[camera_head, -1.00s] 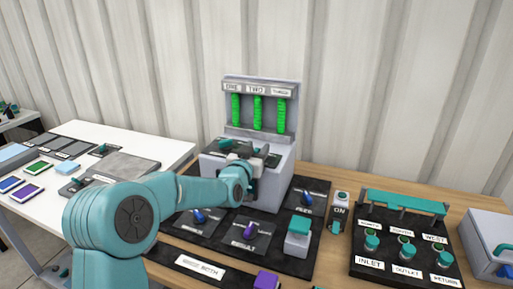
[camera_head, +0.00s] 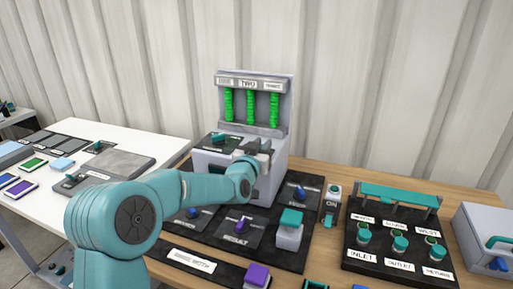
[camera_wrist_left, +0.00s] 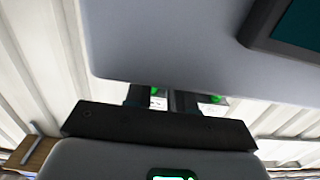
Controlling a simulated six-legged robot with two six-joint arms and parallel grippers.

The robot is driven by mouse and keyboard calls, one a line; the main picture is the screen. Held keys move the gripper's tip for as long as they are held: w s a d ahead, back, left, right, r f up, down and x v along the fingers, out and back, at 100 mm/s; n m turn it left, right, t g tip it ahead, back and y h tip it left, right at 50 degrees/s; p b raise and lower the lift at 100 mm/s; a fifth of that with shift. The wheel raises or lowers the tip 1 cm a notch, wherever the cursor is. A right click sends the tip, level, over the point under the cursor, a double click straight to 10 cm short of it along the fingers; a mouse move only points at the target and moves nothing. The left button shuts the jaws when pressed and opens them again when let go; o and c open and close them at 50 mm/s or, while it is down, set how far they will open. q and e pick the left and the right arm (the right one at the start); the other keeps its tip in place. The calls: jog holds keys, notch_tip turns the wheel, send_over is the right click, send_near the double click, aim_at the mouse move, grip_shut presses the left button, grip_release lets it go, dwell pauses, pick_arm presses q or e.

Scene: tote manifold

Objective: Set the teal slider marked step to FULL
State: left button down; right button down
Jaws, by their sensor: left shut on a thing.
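The grey machine box (camera_head: 214,162) stands at the back of the bench. A teal handle (camera_head: 218,139) sits on a dark plate on the left of its top. My left gripper (camera_head: 262,147) is over the right part of the box top, shut on a small part there that it hides, which I take to be the teal slider. I cannot read its marks or the FULL label. In the left wrist view, the dark fingers (camera_wrist_left: 163,98) show between a grey surface and the dark hand; what they hold is not clear. My right gripper is out of view.
A display with several green columns (camera_head: 252,107) rises behind the box. A dark panel with blue and purple knobs (camera_head: 237,225) and a teal-topped block (camera_head: 291,218) lies in front. An ON switch (camera_head: 330,205) and a valve panel (camera_head: 397,262) are to the right.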

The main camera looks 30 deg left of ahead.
pick_arm(q)
jog(key=shift+w+d, duration=0.1)
jog(key=shift+d, duration=0.2)
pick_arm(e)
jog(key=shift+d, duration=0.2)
pick_arm(q)
jog(key=c, duration=1.3)
grip_release()
jog(key=shift+o, duration=1.3)
jog(key=shift+w+d+f, duration=0.1)
jog(key=shift+w, duration=0.05)
jog(key=shift+s+a, duration=0.2)
jog(key=shift+a, duration=0.05)
jog(key=shift+s, duration=0.2)
jog(key=shift+s+d, duration=0.2)
jog(key=shift+s, duration=0.15)
jog(key=b+v, duration=0.2)
jog(key=v, duration=1.3)
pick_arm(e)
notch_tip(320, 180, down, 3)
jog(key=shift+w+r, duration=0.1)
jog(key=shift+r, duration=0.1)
pick_arm(q)
jog(key=shift+s, duration=0.2)
